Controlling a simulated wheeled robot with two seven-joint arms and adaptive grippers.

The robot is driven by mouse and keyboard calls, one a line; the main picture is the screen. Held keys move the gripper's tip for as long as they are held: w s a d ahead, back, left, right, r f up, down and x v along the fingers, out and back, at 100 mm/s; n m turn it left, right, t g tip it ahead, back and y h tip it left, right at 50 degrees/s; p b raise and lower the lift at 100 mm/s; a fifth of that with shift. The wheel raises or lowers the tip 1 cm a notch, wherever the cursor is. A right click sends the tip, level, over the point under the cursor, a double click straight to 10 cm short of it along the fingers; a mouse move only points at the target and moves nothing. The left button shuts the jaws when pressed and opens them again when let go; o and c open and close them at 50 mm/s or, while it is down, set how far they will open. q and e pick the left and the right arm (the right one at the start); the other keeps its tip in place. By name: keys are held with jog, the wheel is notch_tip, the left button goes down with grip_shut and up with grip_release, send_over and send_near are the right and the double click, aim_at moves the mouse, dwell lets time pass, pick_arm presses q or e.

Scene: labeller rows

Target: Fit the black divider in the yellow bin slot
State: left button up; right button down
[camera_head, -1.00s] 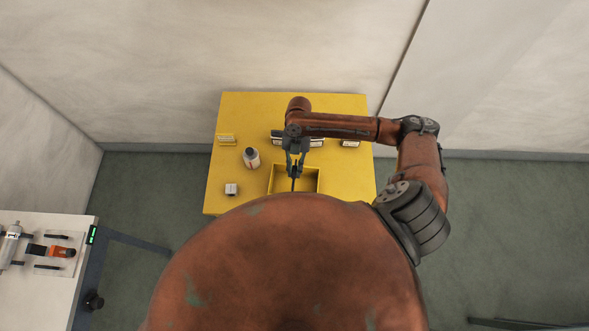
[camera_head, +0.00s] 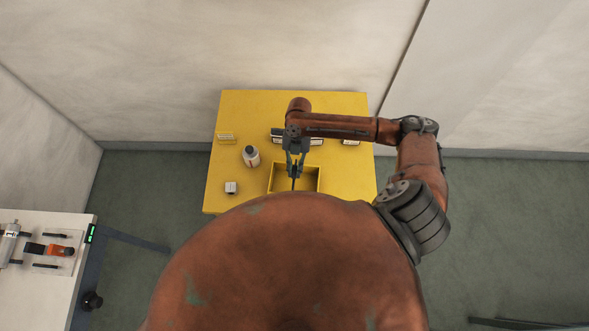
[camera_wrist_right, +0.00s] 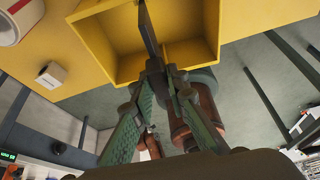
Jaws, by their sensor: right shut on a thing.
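The yellow bin (camera_head: 308,179) stands on the yellow table below my right gripper. It is open at the top, and its inside shows in the right wrist view (camera_wrist_right: 203,60). My right gripper (camera_head: 295,172) is shut on the black divider (camera_wrist_right: 148,32), a thin dark plate. In the wrist view the divider reaches from the fingertips across the bin's opening. I cannot tell whether it sits in the slot or is still above it. The lower part of the bin in the head view is hidden by my own body. My left gripper is not in view.
A white bench (camera_head: 60,285) with tools is at the lower left.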

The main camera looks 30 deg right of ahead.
jog(key=shift+f+b, duration=2.15)
jog(key=shift+f, duration=1.7)
jog(key=c, duration=1.8)
grip_release()
jog(key=shift+r, duration=0.1)
jog(key=v, duration=1.2)
